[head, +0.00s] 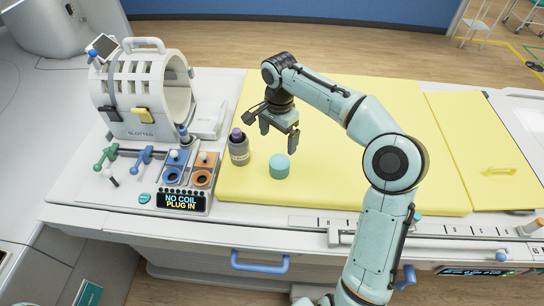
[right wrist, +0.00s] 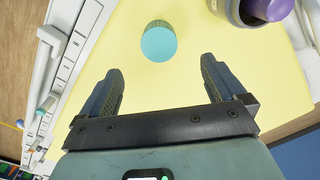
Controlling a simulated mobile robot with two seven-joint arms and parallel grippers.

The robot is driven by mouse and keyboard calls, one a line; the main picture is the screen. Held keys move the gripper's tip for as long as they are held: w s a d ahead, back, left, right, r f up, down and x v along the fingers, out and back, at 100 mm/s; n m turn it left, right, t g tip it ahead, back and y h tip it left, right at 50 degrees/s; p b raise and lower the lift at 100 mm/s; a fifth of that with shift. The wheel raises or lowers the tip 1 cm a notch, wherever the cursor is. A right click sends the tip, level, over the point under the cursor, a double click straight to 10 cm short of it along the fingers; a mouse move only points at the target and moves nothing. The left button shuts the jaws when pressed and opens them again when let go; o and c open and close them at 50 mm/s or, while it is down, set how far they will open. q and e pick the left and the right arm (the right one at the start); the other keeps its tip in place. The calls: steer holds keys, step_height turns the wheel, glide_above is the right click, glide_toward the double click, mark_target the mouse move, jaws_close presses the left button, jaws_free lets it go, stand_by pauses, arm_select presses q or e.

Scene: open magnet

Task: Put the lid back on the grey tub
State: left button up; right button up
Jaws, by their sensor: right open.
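The grey tub (head: 239,152) stands upright at the left edge of the yellow pad, with a purple piece (head: 237,134) at its top. In the right wrist view the tub (right wrist: 228,12) is partly cut off, and the purple piece (right wrist: 270,9) looks narrower than its rim. A short teal cylinder (head: 279,167), possibly the lid, stands on the pad just right of the tub; it also shows in the right wrist view (right wrist: 159,42). My right gripper (head: 279,134) is open and empty, pointing down above and behind the teal cylinder. My left gripper is out of view.
The yellow pad (head: 340,180) is mostly clear to the right. Left of the tub are a coil panel (head: 182,202) with blue and orange sockets, a white cage-like coil (head: 140,95), and green and blue plugs. A ruled rail runs along the front edge.

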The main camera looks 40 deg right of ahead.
mark_target(278, 163)
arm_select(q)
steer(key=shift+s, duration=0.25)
arm_select(e)
steer(key=shift+s, duration=0.3)
step_height(278, 163, down, 7)
steer(key=shift+f+b, duration=0.15)
steer(key=shift+b, duration=0.25)
steer(key=shift+w+f, duration=0.2)
steer(key=shift+f, duration=0.25)
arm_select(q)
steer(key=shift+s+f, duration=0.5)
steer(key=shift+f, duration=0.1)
arm_select(e)
steer(key=shift+d+f, duration=0.1)
steer(key=shift+f, duration=2.5)
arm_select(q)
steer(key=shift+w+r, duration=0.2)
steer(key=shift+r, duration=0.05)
